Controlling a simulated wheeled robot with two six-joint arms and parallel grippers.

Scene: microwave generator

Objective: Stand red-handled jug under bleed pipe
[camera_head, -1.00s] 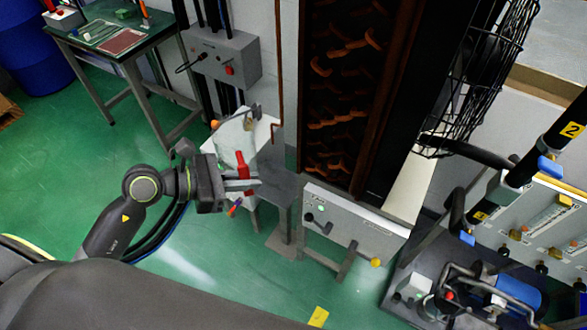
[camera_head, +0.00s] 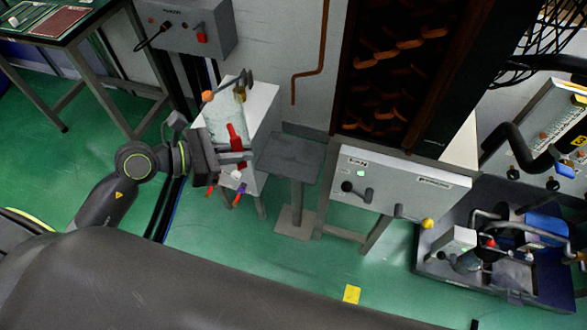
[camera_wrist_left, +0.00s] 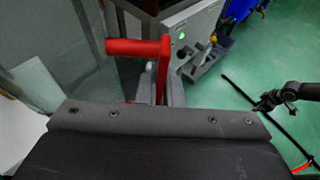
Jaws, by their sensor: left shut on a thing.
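The jug (camera_head: 219,117) is clear with a red handle (camera_head: 235,138). My left gripper (camera_head: 232,160) is shut on the red handle. A dark shape at the right of the wrist view may be my right gripper (camera_wrist_left: 284,97).
A white table (camera_head: 258,105) is behind the jug. The control panel (camera_head: 400,185) with levers and a yellow knob is right of the grey stand. The grey stand's top looks bare. A pump skid (camera_head: 500,275) is at the lower right. Green floor lies open in front.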

